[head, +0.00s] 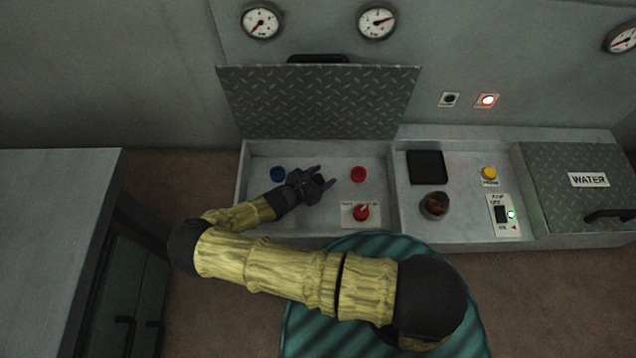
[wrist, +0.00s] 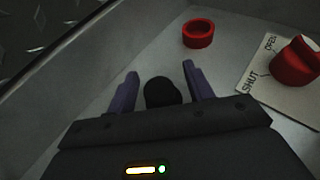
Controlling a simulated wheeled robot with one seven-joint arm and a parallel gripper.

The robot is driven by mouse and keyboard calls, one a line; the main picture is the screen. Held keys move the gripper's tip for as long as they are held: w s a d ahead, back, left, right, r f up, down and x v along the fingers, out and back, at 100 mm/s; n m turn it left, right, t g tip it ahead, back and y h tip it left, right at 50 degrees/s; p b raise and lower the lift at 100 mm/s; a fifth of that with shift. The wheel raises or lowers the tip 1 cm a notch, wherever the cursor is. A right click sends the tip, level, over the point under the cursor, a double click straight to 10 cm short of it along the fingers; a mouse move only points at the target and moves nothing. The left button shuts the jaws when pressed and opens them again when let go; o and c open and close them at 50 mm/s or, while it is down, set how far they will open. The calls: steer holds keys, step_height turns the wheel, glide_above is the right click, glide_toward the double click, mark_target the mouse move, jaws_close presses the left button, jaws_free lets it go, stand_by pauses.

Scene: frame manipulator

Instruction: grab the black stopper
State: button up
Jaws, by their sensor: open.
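The black stopper (wrist: 160,91) shows in the wrist view as a dark round top between my two fingers, its lower part hidden by my gripper's body. I cannot tell whether a finger touches it. In the head view I cannot pick it out from my dark gripper. My gripper (head: 326,175) is open inside the left compartment, its fingers pointing right. In the wrist view its purple fingers (wrist: 160,75) are spread on either side of the stopper.
The left compartment has a raised tread-plate lid (head: 320,102) behind it. A blue ring (head: 278,174) lies left of my gripper and a red ring (head: 358,174) lies right. A red valve knob (head: 361,213) sits on a labelled plate. The compartment wall (wrist: 75,85) is close on the left.

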stand_by(0.4)
steer(key=c, duration=1.1)
steer(key=shift+o, duration=0.2)
step_height(320, 180, up, 10)
steer(key=p, duration=0.6)
steer(key=shift+p, duration=0.4)
